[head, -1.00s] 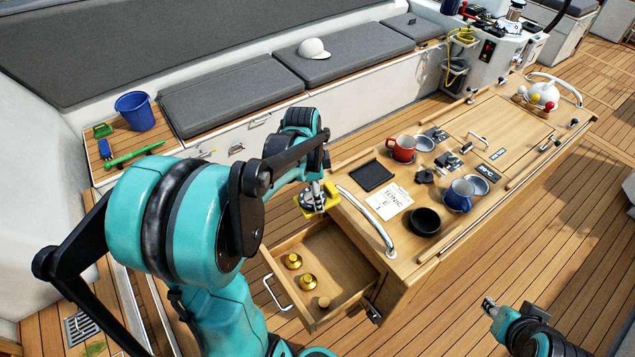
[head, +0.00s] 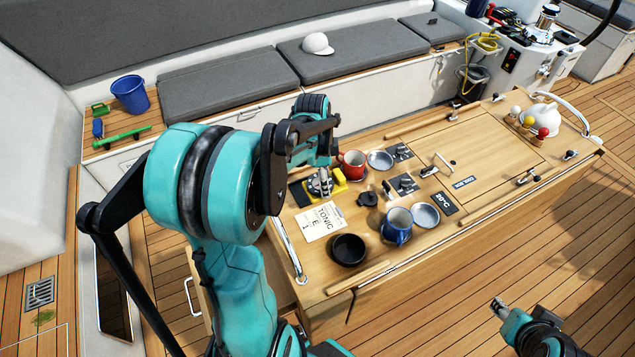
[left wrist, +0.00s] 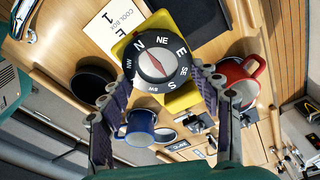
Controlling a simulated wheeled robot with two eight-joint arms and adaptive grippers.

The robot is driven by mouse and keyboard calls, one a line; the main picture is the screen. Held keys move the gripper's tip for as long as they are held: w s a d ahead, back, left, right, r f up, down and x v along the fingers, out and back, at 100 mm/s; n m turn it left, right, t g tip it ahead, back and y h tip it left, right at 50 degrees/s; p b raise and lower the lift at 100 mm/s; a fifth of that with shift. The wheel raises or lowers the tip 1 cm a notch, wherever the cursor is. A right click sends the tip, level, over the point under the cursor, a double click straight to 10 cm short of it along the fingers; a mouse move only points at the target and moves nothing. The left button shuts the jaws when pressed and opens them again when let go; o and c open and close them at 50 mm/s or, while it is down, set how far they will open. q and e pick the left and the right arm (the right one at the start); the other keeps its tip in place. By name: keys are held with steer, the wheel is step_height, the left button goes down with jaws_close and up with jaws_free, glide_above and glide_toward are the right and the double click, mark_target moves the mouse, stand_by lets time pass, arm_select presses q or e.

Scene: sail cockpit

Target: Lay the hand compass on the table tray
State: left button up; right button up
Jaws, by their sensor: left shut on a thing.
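The hand compass (head: 320,184), yellow with a black dial, is in my left gripper (left wrist: 160,92). The fingers stand on either side of the compass (left wrist: 160,60) in the left wrist view, with its dial facing the camera. The black table tray (head: 298,193) lies on the table beside the paper note, and the compass covers part of it in the head view. The tray also shows beyond the compass in the left wrist view (left wrist: 196,14). I cannot tell whether they touch. My right gripper (head: 500,307) is empty at lower right, away from the table.
A red mug (head: 351,165) stands close beside the compass. A white note (head: 322,222), a black bowl (head: 348,249), a blue mug (head: 397,226) and small plates surround the spot. My left arm hides most of the drawer below the table's left end.

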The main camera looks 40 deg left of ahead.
arm_select(q)
steer(key=a+f, duration=0.1)
steer(key=a, duration=0.1)
steer(key=w+a+f, duration=0.1)
steer(key=a, duration=0.1)
steer(key=w+a+f, duration=0.1)
steer(key=a+f, duration=0.1)
steer(key=shift+a+b, duration=0.3)
steer(key=shift+b, duration=0.05)
steer(key=shift+f+b, duration=0.4)
steer(key=shift+f, duration=1.65)
steer(key=shift+d+f, duration=0.1)
steer(key=o, duration=1.8)
